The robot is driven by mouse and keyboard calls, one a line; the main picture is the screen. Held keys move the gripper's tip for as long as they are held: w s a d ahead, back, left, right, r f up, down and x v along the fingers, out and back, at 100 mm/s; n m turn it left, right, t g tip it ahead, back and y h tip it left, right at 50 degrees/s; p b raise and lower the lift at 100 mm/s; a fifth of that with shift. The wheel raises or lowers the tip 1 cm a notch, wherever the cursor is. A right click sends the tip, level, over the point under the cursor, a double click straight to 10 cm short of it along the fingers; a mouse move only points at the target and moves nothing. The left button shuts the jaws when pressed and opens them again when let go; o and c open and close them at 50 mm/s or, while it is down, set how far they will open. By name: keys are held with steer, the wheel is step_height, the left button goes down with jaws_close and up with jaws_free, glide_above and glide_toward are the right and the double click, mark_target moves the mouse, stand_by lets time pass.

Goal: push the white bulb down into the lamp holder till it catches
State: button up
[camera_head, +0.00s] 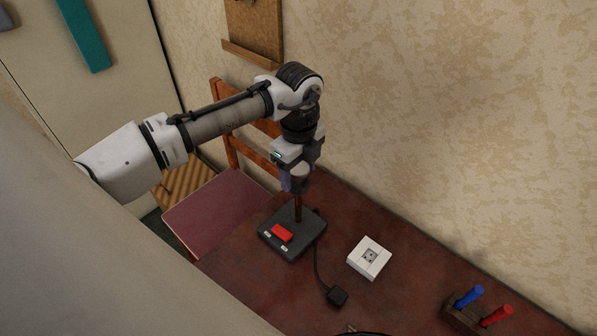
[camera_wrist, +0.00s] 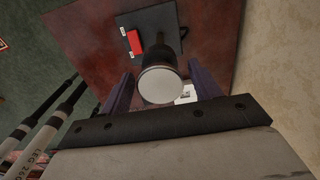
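The white bulb (camera_head: 302,171) is at the top of the lamp's brown post (camera_head: 298,208), below my wrist in the head view. In the wrist view its round white end (camera_wrist: 160,85) faces the camera. The lamp's dark square base (camera_head: 305,240) with a red switch (camera_head: 282,232) stands on the table. My gripper (camera_head: 296,184) points down over the lamp. In the wrist view its two purple fingers (camera_wrist: 161,76) are apart, one on each side of the bulb, with a visible gap at both sides. The holder's mouth is hidden, so how deep the bulb sits cannot be told.
A white socket box (camera_head: 369,258) and a black plug (camera_head: 337,297) on the lamp's cord lie right of the base. A rack (camera_head: 463,319) with blue and red handled tools is at lower right. A chair (camera_head: 222,207) and the wall (camera_head: 430,120) are close by.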

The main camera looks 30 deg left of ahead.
steer(key=c, duration=0.9)
steer(key=shift+o, duration=0.2)
steer(key=shift+r, duration=0.15)
step_height(320, 180, up, 20)
steer(key=b, duration=0.2)
steer(key=shift+f, duration=0.25)
glide_above(298, 168)
step_height(298, 168, down, 13)
steer(key=shift+r+b, duration=0.1)
steer(key=shift+b, duration=0.35)
